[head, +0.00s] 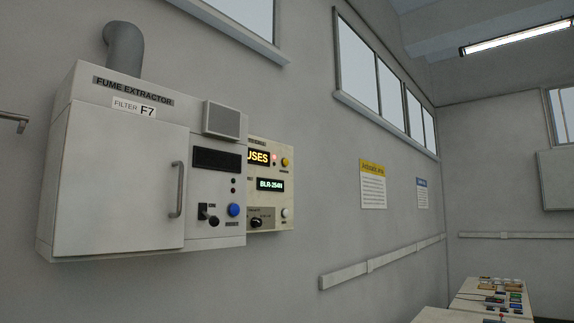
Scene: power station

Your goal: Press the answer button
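A fume extractor cabinet (150,165) hangs on the wall at the left, its door (120,185) shut. Its right side has a dark, blank display (216,160), a black lever switch (208,214) and a round blue button (233,210). The small label under the blue button is too small to read surely. A cream panel (273,205) behind it is partly hidden by the cabinet. It has a yellow button (284,162), a white button (284,213), a black knob (255,223) and lit displays, one reading "BLR-254N" (270,184). Neither gripper is in view.
A grey pipe (124,48) rises from the cabinet. A metal bar (14,120) sticks in at the left edge. Yellow (373,184) and blue (422,193) notices hang farther along the wall, above a wall rail (380,260). Consoles (490,300) stand at the lower right.

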